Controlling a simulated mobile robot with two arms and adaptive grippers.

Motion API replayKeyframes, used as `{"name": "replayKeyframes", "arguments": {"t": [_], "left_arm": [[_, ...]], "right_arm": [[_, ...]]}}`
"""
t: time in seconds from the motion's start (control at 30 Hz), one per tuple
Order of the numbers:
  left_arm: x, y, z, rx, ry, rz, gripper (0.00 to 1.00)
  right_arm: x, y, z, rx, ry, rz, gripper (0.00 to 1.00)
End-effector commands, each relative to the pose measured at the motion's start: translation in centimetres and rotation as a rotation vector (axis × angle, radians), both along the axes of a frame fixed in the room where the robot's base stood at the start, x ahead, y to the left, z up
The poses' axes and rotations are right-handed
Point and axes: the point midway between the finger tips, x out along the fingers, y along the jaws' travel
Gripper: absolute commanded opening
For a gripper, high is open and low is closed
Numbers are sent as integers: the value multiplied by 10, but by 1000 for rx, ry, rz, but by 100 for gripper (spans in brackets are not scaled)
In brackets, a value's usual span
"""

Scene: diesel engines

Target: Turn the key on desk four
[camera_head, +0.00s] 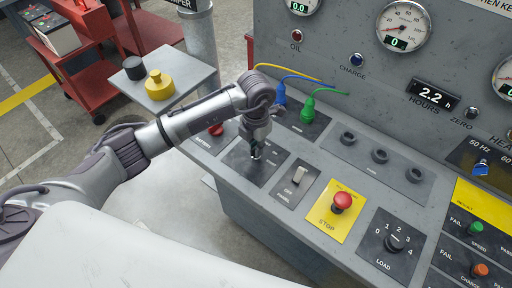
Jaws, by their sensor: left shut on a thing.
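The grey desk (263,205) carries a row of controls below an upright gauge panel. My left gripper (255,154) points down at a dark switch plate (243,168) on the desk's left part. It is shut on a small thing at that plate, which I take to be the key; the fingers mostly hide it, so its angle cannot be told. My right gripper is not in view.
Beside the plate are a rocker switch (298,176), a red stop button (342,201) on yellow and a load knob (394,242). A red knob (216,129) and blue and green plugs (307,110) are close to my left arm. A side table (188,75) holds a yellow weight (159,86).

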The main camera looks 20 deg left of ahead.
Motion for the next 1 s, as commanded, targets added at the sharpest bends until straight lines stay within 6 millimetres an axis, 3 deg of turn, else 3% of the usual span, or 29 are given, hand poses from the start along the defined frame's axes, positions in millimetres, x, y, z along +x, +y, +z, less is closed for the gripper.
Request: {"name": "replayKeyframes", "arguments": {"t": [0.73, 0.77, 0.87, 1.0], "left_arm": [[0, 0, 1, 1, 0, 95, 0], [0, 0, 1, 1, -1, 95, 15], [0, 0, 1, 0, -1, 95, 32], [0, 0, 0, 0, 0, 94, 35]], "right_arm": [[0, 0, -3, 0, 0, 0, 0], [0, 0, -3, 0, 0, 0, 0], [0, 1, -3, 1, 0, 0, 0], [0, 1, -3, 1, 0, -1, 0]]}}
